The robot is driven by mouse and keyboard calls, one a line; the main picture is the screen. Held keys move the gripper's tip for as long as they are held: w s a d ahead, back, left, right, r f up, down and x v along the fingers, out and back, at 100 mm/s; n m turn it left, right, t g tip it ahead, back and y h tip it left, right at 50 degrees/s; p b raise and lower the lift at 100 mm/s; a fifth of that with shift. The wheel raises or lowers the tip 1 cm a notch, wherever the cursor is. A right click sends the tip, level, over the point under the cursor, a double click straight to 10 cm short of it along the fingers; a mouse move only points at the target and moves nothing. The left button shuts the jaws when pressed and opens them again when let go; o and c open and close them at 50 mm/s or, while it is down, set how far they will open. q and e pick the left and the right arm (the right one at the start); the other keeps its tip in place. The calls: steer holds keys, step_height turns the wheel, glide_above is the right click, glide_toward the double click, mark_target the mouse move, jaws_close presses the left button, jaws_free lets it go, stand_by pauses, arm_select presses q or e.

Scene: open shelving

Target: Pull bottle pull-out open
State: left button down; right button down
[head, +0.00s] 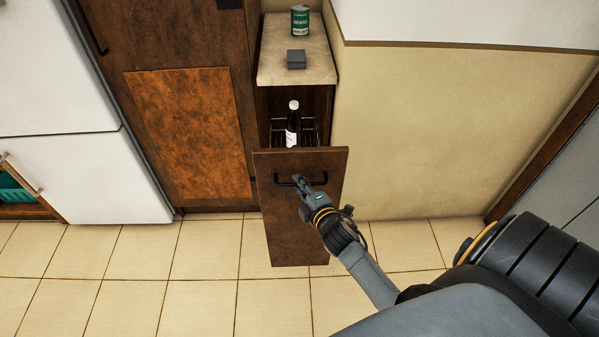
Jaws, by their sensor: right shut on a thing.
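The bottle pull-out (290,235) is a narrow brown wooden front below a small counter. It stands out from the cabinet, with an open gap behind its top edge. A dark bottle with a white cap and pale label (293,125) stands upright in the wire rack inside. My right gripper (298,181) is shut on the black bar handle (283,183) near the top of the front. My left gripper is not in view.
A green can (299,20) and a grey box (296,59) stand on the counter (280,74) above. A brown cabinet (185,130) and a white fridge (80,170) are at the left. A beige wall (430,130) is at the right. The tiled floor (200,280) in front is clear.

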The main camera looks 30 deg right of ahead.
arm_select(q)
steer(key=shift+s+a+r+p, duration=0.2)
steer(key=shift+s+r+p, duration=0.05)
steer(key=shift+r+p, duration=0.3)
arm_select(e)
steer(key=s+a, duration=0.5)
steer(key=s, duration=0.3)
steer(key=shift+s, duration=0.35)
steer(key=shift+a+f, duration=0.1)
steer(key=c, duration=1.4)
jaws_free()
steer(key=v, duration=0.7)
steer(key=shift+s, duration=0.25)
steer(key=shift+a, duration=0.1)
